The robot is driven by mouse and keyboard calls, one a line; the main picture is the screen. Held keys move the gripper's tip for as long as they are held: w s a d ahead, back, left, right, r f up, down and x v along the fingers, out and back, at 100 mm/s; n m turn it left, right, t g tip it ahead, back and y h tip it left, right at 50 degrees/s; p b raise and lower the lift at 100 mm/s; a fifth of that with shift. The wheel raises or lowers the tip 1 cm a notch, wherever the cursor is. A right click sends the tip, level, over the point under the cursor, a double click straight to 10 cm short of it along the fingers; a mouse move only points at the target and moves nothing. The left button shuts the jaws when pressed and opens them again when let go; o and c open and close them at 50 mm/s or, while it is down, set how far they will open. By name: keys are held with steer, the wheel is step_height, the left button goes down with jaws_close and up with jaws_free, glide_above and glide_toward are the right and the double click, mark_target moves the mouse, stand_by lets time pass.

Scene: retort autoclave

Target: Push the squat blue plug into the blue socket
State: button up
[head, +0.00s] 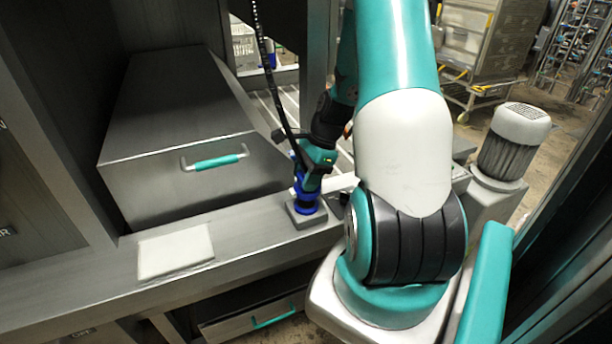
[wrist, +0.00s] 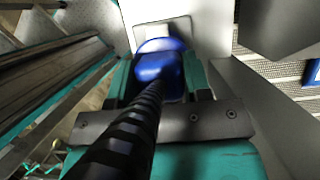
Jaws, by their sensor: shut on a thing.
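The squat blue plug (wrist: 160,68) is held between the fingers of my gripper (wrist: 160,80) in the wrist view, with its cable running back toward the camera. In the head view my gripper (head: 308,182) points down at the blue socket (head: 306,208), which sits on a grey block (head: 306,219) on the metal ledge. The plug is at or just over the socket there. The gripper hides most of it, so I cannot tell how deep it sits.
A metal box with a teal handle (head: 214,162) stands left of the gripper. A pale cloth or pad (head: 176,251) lies on the ledge (head: 245,233). A motor with a ribbed housing (head: 512,145) is at the right. A black cable (head: 268,70) hangs from above to the gripper.

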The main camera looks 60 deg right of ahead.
steer(key=shift+f+b, duration=0.65)
steer(key=shift+f, duration=0.35)
steer(key=shift+r+p, duration=0.1)
steer(key=shift+p, duration=0.8)
stand_by(1.1)
steer(key=shift+f+b, duration=0.35)
steer(key=shift+f, duration=0.3)
stand_by(0.4)
steer(key=o, duration=0.9)
steer(key=shift+o, duration=0.2)
steer(key=v, duration=1.7)
steer(key=shift+r, duration=0.15)
steer(key=shift+s, duration=0.1)
